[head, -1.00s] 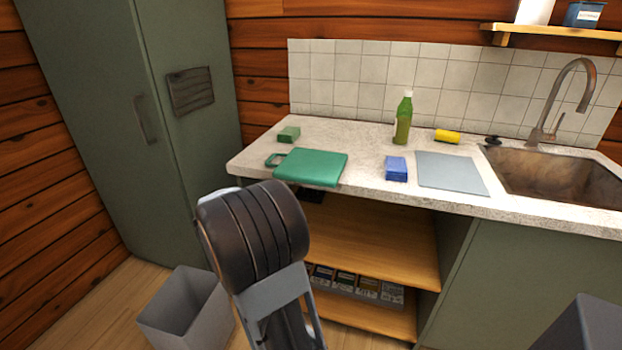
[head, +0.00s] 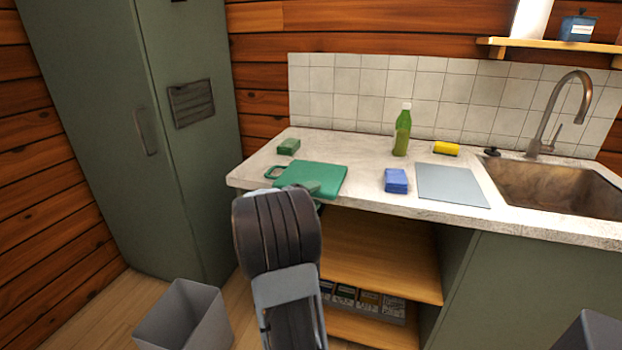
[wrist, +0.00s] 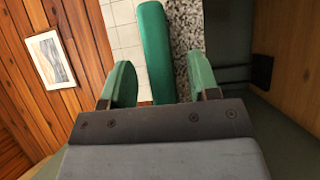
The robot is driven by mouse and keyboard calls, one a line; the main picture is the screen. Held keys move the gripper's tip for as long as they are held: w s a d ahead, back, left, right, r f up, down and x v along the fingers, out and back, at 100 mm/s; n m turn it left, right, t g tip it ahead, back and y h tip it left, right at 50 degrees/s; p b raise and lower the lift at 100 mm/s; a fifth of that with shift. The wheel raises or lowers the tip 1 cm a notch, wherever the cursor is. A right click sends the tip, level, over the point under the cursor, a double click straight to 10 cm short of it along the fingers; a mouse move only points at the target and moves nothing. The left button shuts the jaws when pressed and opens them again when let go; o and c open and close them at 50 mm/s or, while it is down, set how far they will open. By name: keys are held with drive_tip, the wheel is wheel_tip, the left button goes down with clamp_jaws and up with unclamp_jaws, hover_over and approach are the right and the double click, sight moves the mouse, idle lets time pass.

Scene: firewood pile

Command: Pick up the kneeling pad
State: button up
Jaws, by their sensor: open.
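The kneeling pad (head: 322,175) is a flat green slab with a loop handle at its left end. It lies on the counter near the front edge. In the wrist view its green edge (wrist: 155,52) runs between the two fingers. My gripper (wrist: 160,82) is open, with one pale green finger on each side of the pad's line, and gaps show beside the pad. In the head view a fingertip shows at the pad's front edge, and my arm hides most of the gripper. I cannot tell whether the fingers touch the pad.
The counter (head: 355,142) also holds a small green block (head: 288,146), a green bottle (head: 402,130), blue sponges (head: 396,181), a yellow roll (head: 446,148) and a grey board (head: 452,186). A sink (head: 555,185) is at right. Open shelves (head: 385,255) lie below; a grey bin (head: 185,318) stands lower left.

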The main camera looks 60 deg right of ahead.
drive_tip(key=shift+s+d, duration=0.15)
drive_tip(key=shift+d, duration=0.55)
clamp_jaws()
